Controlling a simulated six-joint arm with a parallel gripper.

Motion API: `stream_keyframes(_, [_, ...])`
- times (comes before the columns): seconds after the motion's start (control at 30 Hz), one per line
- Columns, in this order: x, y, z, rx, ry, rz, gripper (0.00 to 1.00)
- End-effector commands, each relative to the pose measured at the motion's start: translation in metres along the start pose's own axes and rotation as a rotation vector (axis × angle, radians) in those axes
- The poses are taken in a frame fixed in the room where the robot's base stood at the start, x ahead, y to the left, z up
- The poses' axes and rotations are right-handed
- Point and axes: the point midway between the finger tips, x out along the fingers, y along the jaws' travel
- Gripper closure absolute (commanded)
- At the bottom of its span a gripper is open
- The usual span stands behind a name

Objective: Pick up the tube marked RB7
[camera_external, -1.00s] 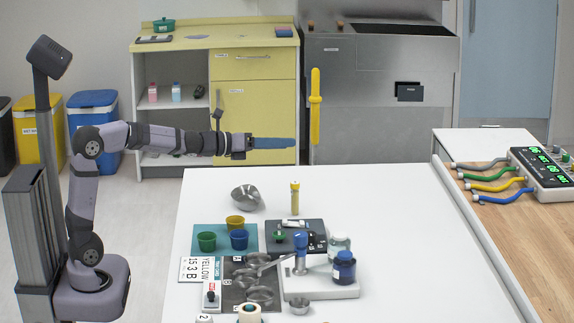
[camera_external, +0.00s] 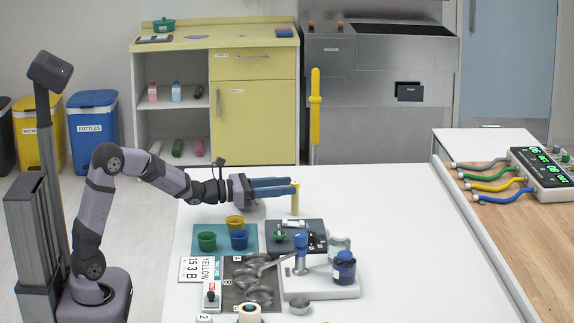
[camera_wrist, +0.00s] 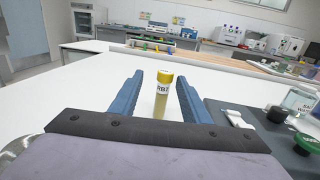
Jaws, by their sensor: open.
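The tube marked RB7 (camera_wrist: 162,98) stands upright on the white table, with a yellow cap and a white label partly readable as "RB7" in the wrist view. In the external view the tube (camera_external: 295,203) is at the tips of my gripper. My gripper (camera_external: 292,187) has blue fingers and reaches in level from the left. In the wrist view my gripper (camera_wrist: 164,88) is open, with one finger on each side of the tube and gaps between them.
A dark tray (camera_external: 314,226) with a white tube and a green item lies just in front of the tube. Yellow, green (camera_external: 207,241) and blue (camera_external: 239,239) cups stand on a teal mat (camera_external: 201,228). A blue-capped jar (camera_external: 344,267) stands nearby. The table's right side (camera_external: 410,220) is clear.

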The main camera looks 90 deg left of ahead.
Motion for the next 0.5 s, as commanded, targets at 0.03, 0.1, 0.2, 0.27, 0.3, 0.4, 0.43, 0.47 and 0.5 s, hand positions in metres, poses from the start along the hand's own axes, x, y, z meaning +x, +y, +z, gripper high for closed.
stream_keyframes(0.03, [0.001, 0.000, 0.000, 0.000, 0.000, 0.000, 0.57])
stream_keyframes(0.1, [0.004, 0.000, 0.000, 0.000, 0.000, 0.000, 0.57])
stream_keyframes(0.2, [0.011, -0.001, 0.000, -0.001, 0.001, -0.001, 0.57])
stream_keyframes(0.27, [0.017, -0.001, -0.001, -0.001, 0.002, -0.001, 0.57])
stream_keyframes(0.3, [0.019, -0.001, -0.001, -0.001, 0.002, -0.001, 0.57])
stream_keyframes(0.4, [0.022, -0.001, -0.001, -0.001, 0.002, -0.001, 0.57])
stream_keyframes(0.43, [0.022, -0.001, -0.001, -0.001, 0.002, 0.000, 0.57])
stream_keyframes(0.47, [0.022, -0.001, -0.001, -0.001, 0.002, -0.001, 0.57])
stream_keyframes(0.5, [0.023, -0.002, -0.001, -0.001, 0.002, -0.001, 0.57])
